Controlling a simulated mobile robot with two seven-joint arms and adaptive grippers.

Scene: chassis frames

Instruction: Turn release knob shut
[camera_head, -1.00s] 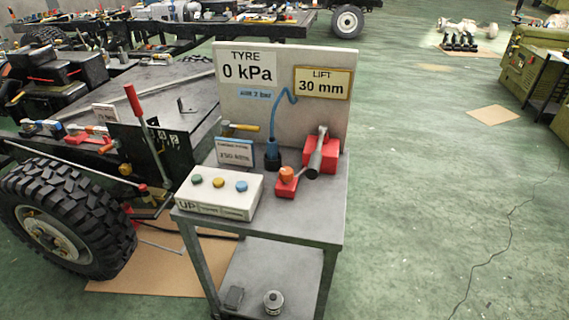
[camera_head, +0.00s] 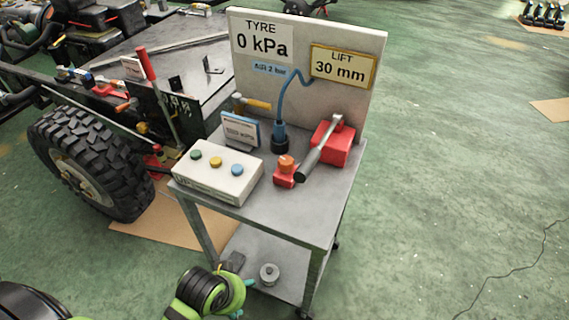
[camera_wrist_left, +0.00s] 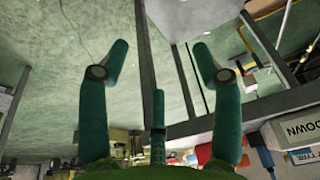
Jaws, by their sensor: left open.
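The likely release knob is an orange knob (camera_head: 286,163) on a small red block (camera_head: 283,178), on top of the grey cart (camera_head: 315,206). The dark-handled lever (camera_head: 308,163) of a larger red block (camera_head: 332,146) reaches close beside it. My left gripper (camera_head: 243,298) is at the bottom of the head view, in front of the cart and well apart from the knob. In the left wrist view its green fingers (camera_wrist_left: 160,62) are spread and empty, with cart legs and floor behind them. My right gripper does not show.
A white box (camera_head: 218,177) with green, yellow and blue buttons stands on the cart's left. Behind are a blue hose (camera_head: 281,100) and a panel reading 0 kPa and 30 mm (camera_head: 343,68). A big tyre (camera_head: 90,165) stands left. The floor right of the cart is clear.

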